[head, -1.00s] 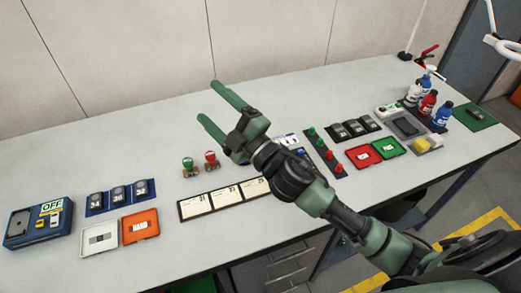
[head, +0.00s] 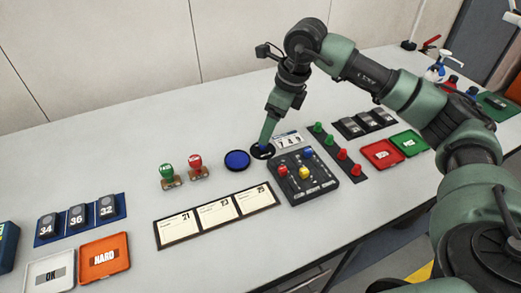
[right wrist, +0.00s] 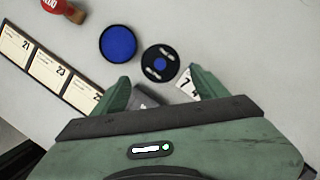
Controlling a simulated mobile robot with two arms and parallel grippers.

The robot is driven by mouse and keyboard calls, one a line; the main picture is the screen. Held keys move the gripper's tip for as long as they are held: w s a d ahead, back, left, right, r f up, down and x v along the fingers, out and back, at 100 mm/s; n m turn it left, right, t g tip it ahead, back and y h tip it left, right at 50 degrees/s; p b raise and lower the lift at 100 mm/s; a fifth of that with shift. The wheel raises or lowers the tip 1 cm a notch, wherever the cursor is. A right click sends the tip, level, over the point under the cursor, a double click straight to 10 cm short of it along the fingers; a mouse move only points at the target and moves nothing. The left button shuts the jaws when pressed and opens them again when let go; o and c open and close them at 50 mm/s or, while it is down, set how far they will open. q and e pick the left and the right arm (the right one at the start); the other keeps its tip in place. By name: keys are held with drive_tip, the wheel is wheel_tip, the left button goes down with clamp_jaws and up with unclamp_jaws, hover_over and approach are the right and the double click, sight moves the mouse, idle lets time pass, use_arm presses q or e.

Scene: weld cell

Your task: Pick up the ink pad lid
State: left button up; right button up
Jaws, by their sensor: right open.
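The ink pad lid (head: 263,152) is a black disc with pale markings, lying flat on the table. In the right wrist view the lid (right wrist: 160,63) shows a blue centre and lies just beyond the fingertips. The round blue ink pad (head: 237,161) in a black rim lies open to its left; it also shows in the right wrist view (right wrist: 118,43). My right gripper (head: 268,138) points down at the lid and partly covers it. Its fingers (right wrist: 161,86) are apart with nothing held between them. My left gripper is not in view.
A dark tray with coloured knobs (head: 303,178) sits close in front of the lid, and a white number card (head: 289,140) right beside it. Green and red stamps (head: 181,172) stand to the left. The table behind the lid is clear.

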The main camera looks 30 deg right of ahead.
sight(263, 147)
drive_tip(key=p+x, duration=0.1)
drive_tip(key=x, duration=0.6)
drive_tip(key=shift+f, duration=0.1)
drive_tip(key=c, duration=1.1)
